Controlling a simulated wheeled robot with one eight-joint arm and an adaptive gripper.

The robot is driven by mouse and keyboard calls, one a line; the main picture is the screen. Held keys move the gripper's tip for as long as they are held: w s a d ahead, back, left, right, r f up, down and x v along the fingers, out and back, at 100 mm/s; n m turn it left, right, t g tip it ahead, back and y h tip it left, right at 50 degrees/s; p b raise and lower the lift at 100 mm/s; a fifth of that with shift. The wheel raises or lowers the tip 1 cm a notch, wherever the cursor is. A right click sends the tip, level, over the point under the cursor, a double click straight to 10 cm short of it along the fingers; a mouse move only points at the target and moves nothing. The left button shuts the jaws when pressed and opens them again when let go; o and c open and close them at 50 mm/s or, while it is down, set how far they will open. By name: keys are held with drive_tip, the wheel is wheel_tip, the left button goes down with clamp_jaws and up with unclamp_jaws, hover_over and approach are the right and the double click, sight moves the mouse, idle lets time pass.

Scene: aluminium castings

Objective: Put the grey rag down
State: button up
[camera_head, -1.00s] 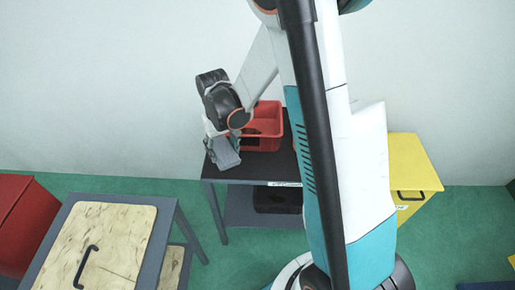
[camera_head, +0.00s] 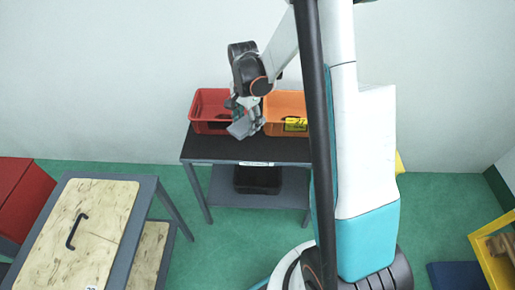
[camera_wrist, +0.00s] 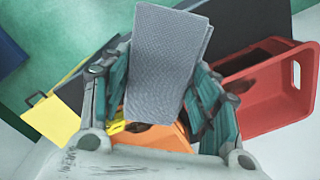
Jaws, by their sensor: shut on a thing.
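The grey rag (camera_wrist: 168,55) is a folded, textured cloth between the two fingers of my gripper (camera_wrist: 160,105) in the wrist view. In the head view the rag (camera_head: 244,126) hangs from my gripper (camera_head: 237,108), over the dark-topped table (camera_head: 215,147) and in front of the gap between a red bin and an orange bin. My gripper is shut on the rag. I cannot tell from these frames how far the rag is above the table top.
The red bin (camera_head: 207,125) and the orange bin (camera_head: 286,106) stand at the table's back; the front strip looks clear. A black box (camera_head: 257,180) is on the lower shelf. A wooden-topped bench (camera_head: 95,225) stands at left, a yellow frame (camera_head: 487,257) at right.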

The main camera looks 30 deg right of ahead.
sight(256, 153)
drive_tip(key=d+r+m, duration=0.1)
drive_tip(key=d+m, duration=0.1)
drive_tip(key=d+r+m+p, duration=0.1)
drive_tip(key=m, duration=0.1)
drive_tip(key=shift+w+d+r, duration=0.1)
drive_tip(key=shift+w+d, duration=0.05)
drive_tip(key=shift+d, duration=0.25)
drive_tip(key=shift+d+m, duration=0.2)
drive_tip(key=shift+m, duration=0.3)
wheel_tip(256, 153, down, 20)
drive_tip(key=b, duration=0.5)
drive_tip(key=shift+b, duration=0.35)
drive_tip(key=o, duration=1.1)
wheel_tip(256, 153, up, 12)
drive_tip(key=p, duration=0.4)
drive_tip(key=shift+r, duration=0.15)
